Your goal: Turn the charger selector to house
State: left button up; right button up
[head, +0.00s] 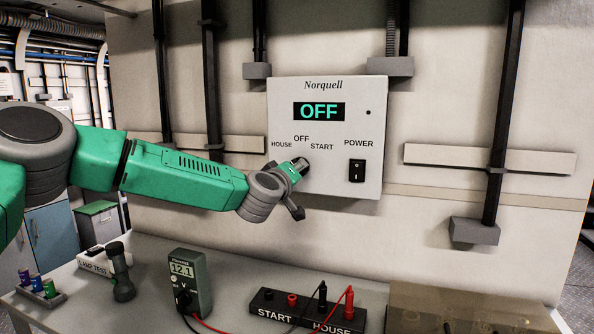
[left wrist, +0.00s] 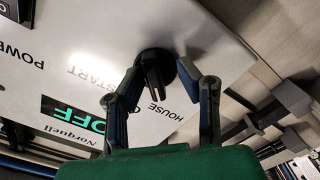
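The charger panel (head: 327,190) is a light box on the wall, with labels HOUSE, OFF and START. Its display (head: 319,112) reads OFF. The black selector knob (head: 304,162) is mostly hidden by my left gripper (head: 297,189) in the head view. In the left wrist view the knob (left wrist: 153,72) shows clearly, its bar toward the OFF label. My left gripper (left wrist: 160,68) is open, with its fingertips on either side of the knob; I cannot tell whether they touch it. My right gripper is in neither view.
A black power switch (head: 356,170) is right of the knob. Below, the bench holds a multimeter (head: 189,281), a START/HOUSE terminal block (head: 270,312) with red and black leads, a dark flashlight (head: 119,272) and small coloured cylinders (head: 37,284). Wall in front of the panel is free.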

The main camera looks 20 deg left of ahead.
pick_arm(q)
jog(key=shift+a+r, duration=0.2)
jog(key=shift+r, duration=0.05)
jog(key=s, duration=1.2)
jog(key=shift+a, duration=0.25)
jog(key=shift+f, duration=0.1)
